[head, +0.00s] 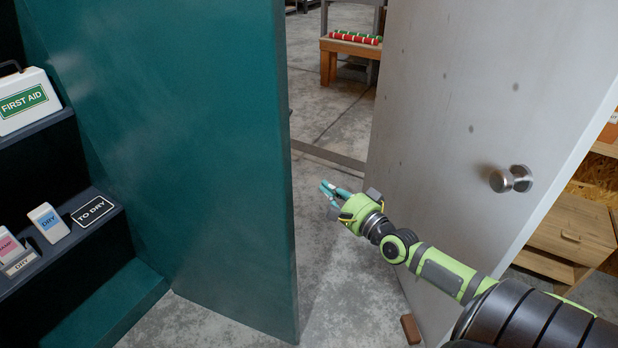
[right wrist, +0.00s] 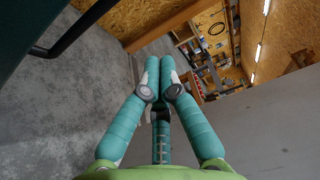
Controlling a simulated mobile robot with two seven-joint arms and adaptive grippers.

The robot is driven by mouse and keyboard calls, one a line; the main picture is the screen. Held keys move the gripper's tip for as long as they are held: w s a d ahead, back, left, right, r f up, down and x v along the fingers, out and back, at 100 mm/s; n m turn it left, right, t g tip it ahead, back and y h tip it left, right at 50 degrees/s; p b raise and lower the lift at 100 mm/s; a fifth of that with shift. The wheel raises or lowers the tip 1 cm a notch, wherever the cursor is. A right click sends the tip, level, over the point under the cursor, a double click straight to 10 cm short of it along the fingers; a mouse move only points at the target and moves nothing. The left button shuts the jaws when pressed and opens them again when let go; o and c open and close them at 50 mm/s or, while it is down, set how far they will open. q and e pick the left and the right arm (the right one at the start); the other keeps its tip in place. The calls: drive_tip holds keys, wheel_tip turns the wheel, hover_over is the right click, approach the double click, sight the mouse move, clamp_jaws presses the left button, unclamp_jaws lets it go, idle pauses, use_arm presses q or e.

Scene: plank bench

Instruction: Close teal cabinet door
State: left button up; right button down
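The teal cabinet door (head: 215,160) stands open at the right of the shelves, its inner face and thick free edge showing in the head view. My right gripper (head: 326,193) is just to the right of that edge, on the door's outer side, with a gap visible between them. In the right wrist view its teal fingers (right wrist: 163,66) come together at the tips with nothing seen between them. A dark teal surface (right wrist: 15,25) with a black bar handle (right wrist: 78,27) shows at that view's upper left. My left gripper is out of view.
Black shelves at left hold a first aid case (head: 28,100) and several small boxes. A grey door (head: 470,130) with a round knob (head: 511,179) stands open at right. A small brown block (head: 410,329) lies on the concrete floor. A wooden bench (head: 350,50) stands behind.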

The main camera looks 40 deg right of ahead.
use_arm(q)
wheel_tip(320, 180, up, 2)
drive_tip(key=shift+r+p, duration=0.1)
drive_tip(key=shift+p, duration=0.95)
use_arm(e)
drive_tip(key=w+a, duration=0.4)
drive_tip(key=w, duration=0.3)
drive_tip(key=shift+w, duration=0.35)
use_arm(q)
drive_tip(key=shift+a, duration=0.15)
